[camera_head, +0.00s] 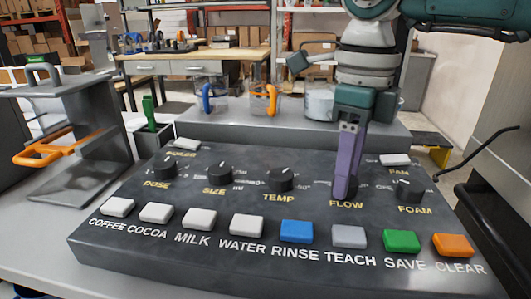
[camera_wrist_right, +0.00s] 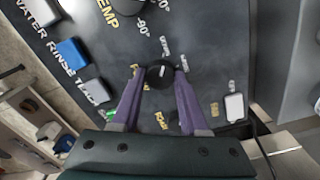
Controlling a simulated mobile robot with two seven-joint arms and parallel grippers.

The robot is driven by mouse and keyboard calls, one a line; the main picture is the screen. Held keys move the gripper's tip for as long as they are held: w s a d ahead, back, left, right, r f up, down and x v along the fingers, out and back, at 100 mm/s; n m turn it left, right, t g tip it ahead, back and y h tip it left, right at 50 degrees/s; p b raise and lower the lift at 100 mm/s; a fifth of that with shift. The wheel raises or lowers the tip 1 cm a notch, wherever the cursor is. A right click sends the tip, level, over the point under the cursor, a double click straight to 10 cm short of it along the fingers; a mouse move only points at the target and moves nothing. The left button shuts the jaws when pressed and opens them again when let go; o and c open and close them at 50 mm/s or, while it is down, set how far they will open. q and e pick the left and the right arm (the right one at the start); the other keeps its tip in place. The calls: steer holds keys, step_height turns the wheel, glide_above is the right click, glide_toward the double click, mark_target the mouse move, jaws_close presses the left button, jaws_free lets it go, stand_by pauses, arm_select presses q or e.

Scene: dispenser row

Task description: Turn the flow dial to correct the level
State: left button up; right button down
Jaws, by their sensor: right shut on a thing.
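The FLOW dial is a black round knob (camera_wrist_right: 160,75) on the dark control panel (camera_head: 130,245). My right gripper (camera_head: 345,190) comes down from above onto it, and its purple fingers hide most of the knob in the head view. In the right wrist view the two fingertips (camera_wrist_right: 159,72) sit on either side of the knob, closed on it. The yellow FLOW label (camera_head: 346,204) shows just in front of the fingers. The dial's pointer and exact setting cannot be read clearly. My left gripper is in neither view.
The TEMP dial (camera_head: 281,179) stands left of the FLOW dial and the FOAM dial (camera_head: 409,190) right. A row of buttons, including blue RINSE (camera_head: 297,231) and green SAVE (camera_head: 401,240), lines the front. A white PAN switch (camera_head: 395,160) sits behind.

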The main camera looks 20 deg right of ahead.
steer(key=shift+n, duration=0.3)
stand_by(0.4)
steer(key=shift+c, duration=2.1)
jaws_free()
step_height(320, 180, up, 10)
